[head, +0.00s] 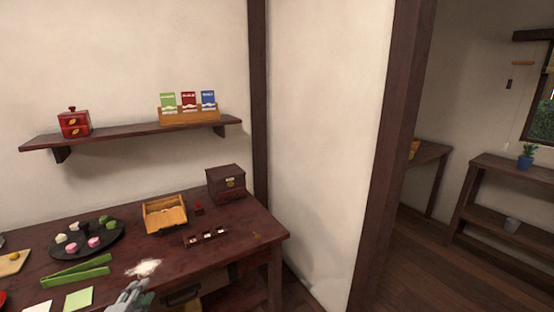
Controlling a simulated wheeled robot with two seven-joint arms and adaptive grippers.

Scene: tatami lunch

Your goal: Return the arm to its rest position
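My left gripper (131,297) shows at the bottom edge of the head view, in front of the dark wooden table (222,264). It is grey and small in the picture, and its fingers are too unclear to tell whether they are apart. I see nothing clearly held in it. A patch of white powder (143,267) lies on the table just beyond it. My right gripper is not in the head view.
The table holds a dark plate (62,250) of sweets, green tongs (77,271), a wooden tray (165,214), a small rack (206,238) and a dark box (226,183). A wall shelf (130,135) hangs above. Open floor (430,275) lies through the doorway at right.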

